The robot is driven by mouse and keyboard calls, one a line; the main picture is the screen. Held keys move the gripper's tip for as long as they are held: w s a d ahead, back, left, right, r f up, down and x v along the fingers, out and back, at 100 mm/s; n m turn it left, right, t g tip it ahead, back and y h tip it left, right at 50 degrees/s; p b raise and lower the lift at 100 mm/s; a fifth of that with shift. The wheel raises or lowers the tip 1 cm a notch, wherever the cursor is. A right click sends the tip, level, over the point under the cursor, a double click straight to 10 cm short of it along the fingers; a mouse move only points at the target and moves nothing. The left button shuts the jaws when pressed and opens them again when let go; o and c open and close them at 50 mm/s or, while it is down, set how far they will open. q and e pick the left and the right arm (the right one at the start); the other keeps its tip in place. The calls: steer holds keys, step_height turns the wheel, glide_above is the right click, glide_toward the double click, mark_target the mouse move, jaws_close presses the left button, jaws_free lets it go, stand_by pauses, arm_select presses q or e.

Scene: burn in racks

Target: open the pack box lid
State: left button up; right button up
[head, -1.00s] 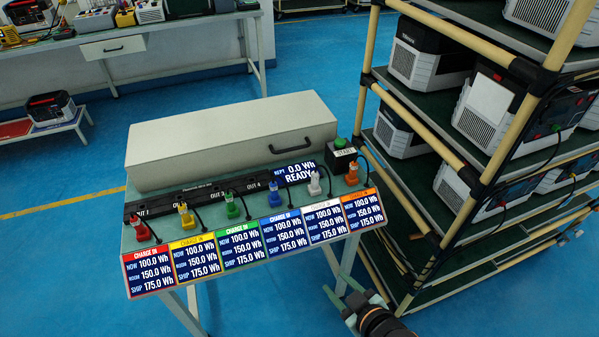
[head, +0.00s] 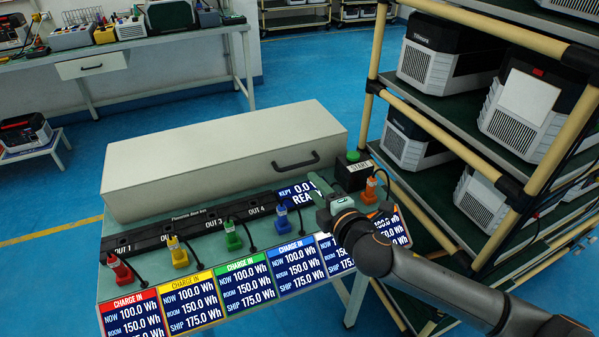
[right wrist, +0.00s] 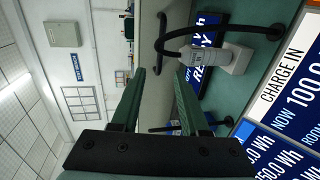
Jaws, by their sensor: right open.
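The pack box (head: 220,165) is a long pale grey box on the green-topped bench, with its lid shut. A black bar handle (head: 296,160) is on its front right; it also shows in the right wrist view (right wrist: 162,42). My right gripper (head: 320,188) is in front of the handle, over the display, apart from the handle. In the right wrist view the two green fingers (right wrist: 160,92) stand apart with nothing between them, pointing toward the box front. My left gripper is not in view.
The power strip (head: 190,226) and several coloured plugs, such as the blue one (head: 282,219), stand before the box. A green START button (head: 353,156) is right of it. A shelf rack (head: 430,118) with battery units stands close on the right.

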mark_target(296, 167)
steer(key=b+x, duration=0.1)
steer(key=x, duration=0.8)
steer(key=shift+w+a, duration=0.1)
steer(key=shift+w, duration=0.15)
steer(key=shift+c, duration=0.4)
jaws_close()
steer(key=shift+f, duration=0.1)
stand_by(0.6)
